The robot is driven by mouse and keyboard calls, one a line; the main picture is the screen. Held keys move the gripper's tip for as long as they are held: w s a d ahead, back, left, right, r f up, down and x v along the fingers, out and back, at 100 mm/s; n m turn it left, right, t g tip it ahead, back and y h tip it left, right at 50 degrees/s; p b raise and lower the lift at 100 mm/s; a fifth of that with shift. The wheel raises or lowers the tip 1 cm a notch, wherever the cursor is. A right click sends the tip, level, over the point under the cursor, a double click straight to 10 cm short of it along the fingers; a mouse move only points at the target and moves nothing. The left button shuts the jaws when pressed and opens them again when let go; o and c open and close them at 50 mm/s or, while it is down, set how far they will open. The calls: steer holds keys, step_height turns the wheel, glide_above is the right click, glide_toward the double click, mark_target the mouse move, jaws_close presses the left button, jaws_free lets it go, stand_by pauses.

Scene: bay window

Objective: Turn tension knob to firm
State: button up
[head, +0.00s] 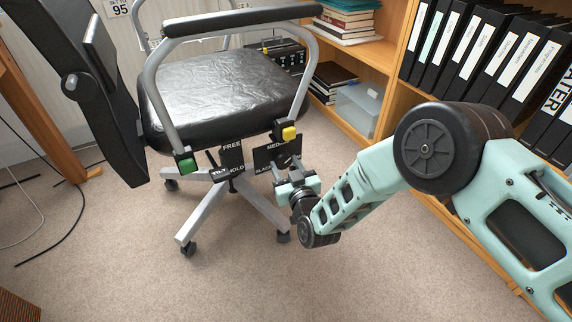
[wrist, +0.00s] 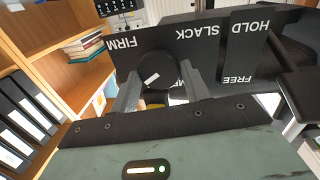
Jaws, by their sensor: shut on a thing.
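The tension knob (wrist: 160,68) is a round black knob with a short white mark, on a black plate (wrist: 215,60) of the office chair (head: 215,95). The plate reads FIRM at left and SLACK in the middle in the wrist view; in the head view the plate (head: 263,158) shows MED and part of SLACK. The white mark slants; I cannot tell which label it points to. My gripper (wrist: 158,80) is shut on the knob, one finger on each side. In the head view my gripper (head: 293,180) reaches the plate below the seat and hides most of the knob.
A tilt lever plate (head: 231,157) with FREE and HOLD sits left of the knob plate. A green button (head: 186,165) and a yellow button (head: 289,133) are on the armrest posts. A bookshelf (head: 395,70) with binders stands at right. Carpet is clear in front.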

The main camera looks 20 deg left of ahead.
steer(key=m+p, duration=0.1)
steer(key=m, duration=0.5)
steer(key=shift+d+g, duration=0.1)
steer(key=shift+g, duration=0.3)
steer(key=m+g, duration=0.1)
steer(key=m, duration=0.4)
steer(key=shift+m, duration=0.4)
steer(key=o, duration=1)
steer(key=shift+w+r, duration=0.1)
steer(key=p+v, duration=0.5)
steer(key=v, duration=1.2)
steer(key=shift+d, duration=0.2)
steer(key=shift+r, duration=0.1)
